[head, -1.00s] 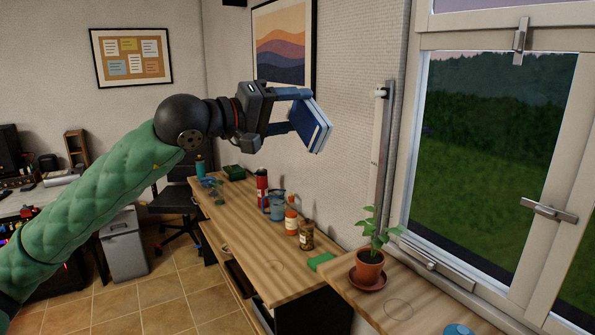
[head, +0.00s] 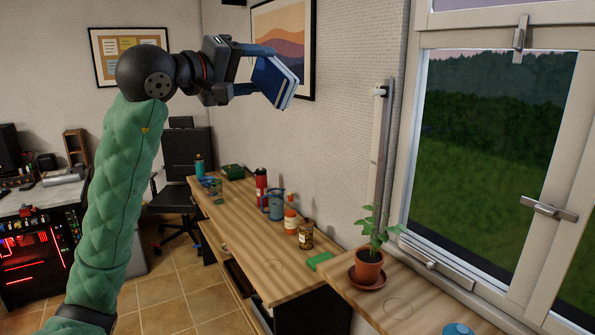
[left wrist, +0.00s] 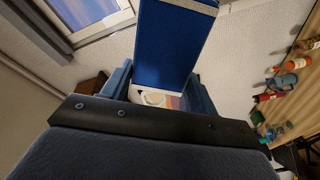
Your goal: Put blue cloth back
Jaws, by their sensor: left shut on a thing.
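The blue cloth (head: 276,82) looks like a flat, stiff blue slab with pale edges, more like a book than loose fabric. It is tilted and held in the air, in front of the framed mountain picture. My left gripper (head: 260,70) is shut on it, with one finger above and one below in the head view. In the left wrist view the blue cloth (left wrist: 175,50) sticks out between the two blue fingers, its wide face towards the camera. My right gripper is not in view.
Below is a wooden desk (head: 262,262) with a green box (head: 233,172), red bottle (head: 261,186), blue mug (head: 276,205), orange bottle (head: 291,216), jar (head: 306,236) and green sponge (head: 319,260). A potted plant (head: 369,266) stands by the window. Bare wood lies at the desk's near end.

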